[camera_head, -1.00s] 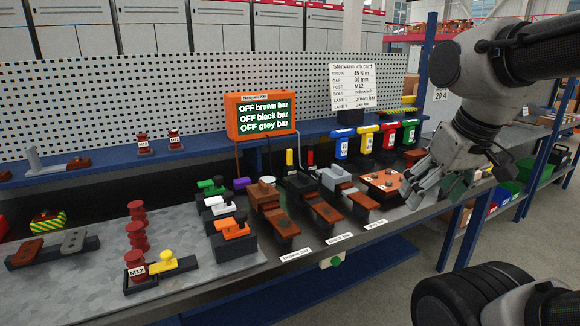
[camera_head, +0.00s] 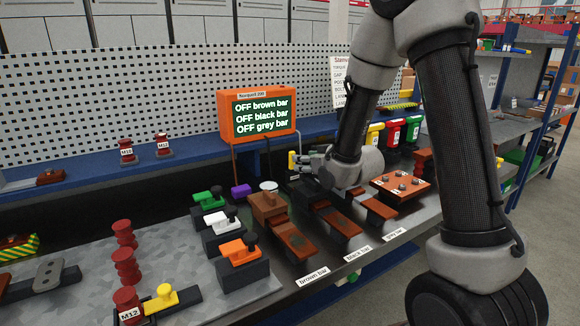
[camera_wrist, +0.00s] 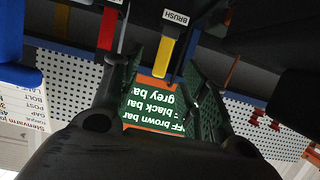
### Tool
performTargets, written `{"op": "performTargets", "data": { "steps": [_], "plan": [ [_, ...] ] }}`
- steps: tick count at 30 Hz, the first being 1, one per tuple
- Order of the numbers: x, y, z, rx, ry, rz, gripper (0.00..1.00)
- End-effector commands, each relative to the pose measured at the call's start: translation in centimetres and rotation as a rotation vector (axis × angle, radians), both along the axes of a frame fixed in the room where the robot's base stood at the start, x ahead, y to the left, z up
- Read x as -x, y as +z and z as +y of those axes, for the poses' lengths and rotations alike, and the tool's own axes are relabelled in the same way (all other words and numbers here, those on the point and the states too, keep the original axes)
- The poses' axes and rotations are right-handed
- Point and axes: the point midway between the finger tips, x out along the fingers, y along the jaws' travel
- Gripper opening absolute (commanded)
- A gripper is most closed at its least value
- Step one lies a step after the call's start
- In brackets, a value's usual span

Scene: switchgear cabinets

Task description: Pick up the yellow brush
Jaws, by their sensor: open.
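The yellow brush (camera_wrist: 163,56), with a white BRUSH label at its end, shows in the wrist view between the two open fingers of my gripper (camera_wrist: 160,85). Clear space shows on both sides of it, and I cannot tell its depth from the fingertips. In the head view, a small yellow part of the brush (camera_head: 291,160) shows just left of my gripper (camera_head: 312,162), behind the brown and black bar units. My gripper is empty, and my wrist and forearm hide much of this area.
The orange-framed screen (camera_head: 257,115) stands behind the bench. The brown bar unit (camera_head: 291,240) and a copper-coloured block with studs (camera_head: 402,186) stand nearby.

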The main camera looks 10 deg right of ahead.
Motion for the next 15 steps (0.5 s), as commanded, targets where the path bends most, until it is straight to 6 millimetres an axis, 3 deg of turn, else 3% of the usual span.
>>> {"op": "performTargets", "data": {
  "steps": [5,15],
  "plan": [
    [-1.0,-0.7,0.8,-0.013,0.013,-0.024,0.44],
    [-5.3,-2.0,2.2,-0.014,0.013,-0.025,0.44]
  ]
}}
